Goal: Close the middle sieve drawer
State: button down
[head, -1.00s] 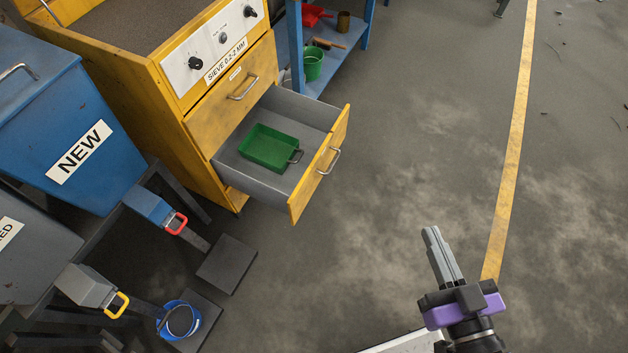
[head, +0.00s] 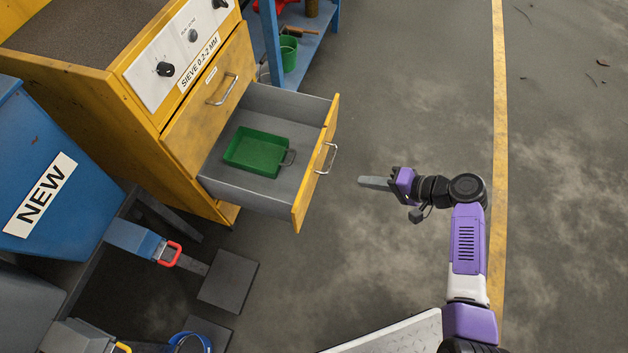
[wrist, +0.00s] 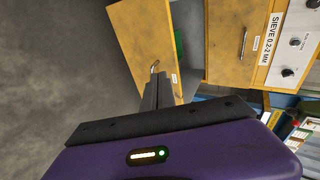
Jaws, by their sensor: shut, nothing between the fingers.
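The pulled-out drawer, with a yellow front (head: 317,165) and a grey inside, stands open below a shut yellow drawer (head: 208,101) of the sieve cabinet. A green tray (head: 257,152) with a metal handle lies in it. The open drawer's front (wrist: 143,40) and its metal handle (wrist: 154,67) also show in the wrist view, just beyond my fingers. My gripper (head: 362,182) is shut and empty, to the right of the drawer front and apart from it, pointing left towards it. It also shows in the wrist view (wrist: 158,78).
A blue shelf (head: 300,40) with a green bucket (head: 289,54) is behind the cabinet. The floor right of the drawer is clear, with a yellow line (head: 500,130).

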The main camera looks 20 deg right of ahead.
jog(key=s+a+g+y, duration=0.1)
jog(key=s+a, duration=0.1)
jog(key=a, duration=0.1)
jog(key=b, duration=0.2)
send_near(306, 187)
notch_tip(306, 187, down, 2)
jog(key=shift+n+y, duration=0.3)
jog(key=shift+n, duration=0.1)
jog(key=a, duration=0.1)
jog(key=w+a, duration=0.2)
jog(key=shift+w+a+f, duration=0.2)
jog(key=shift+f, duration=0.05)
jog(key=shift+w+a, duration=0.35)
jog(key=shift+a, duration=0.1)
jog(key=w+a+b, duration=0.5)
jog(key=w+a, duration=0.4)
jog(key=a, duration=0.3)
jog(key=w+a+b, duration=0.6)
jog(key=w+a, duration=0.3)
jog(key=a, duration=0.4)
jog(key=shift+w+r, duration=0.1)
jog(key=shift+r, duration=0.05)
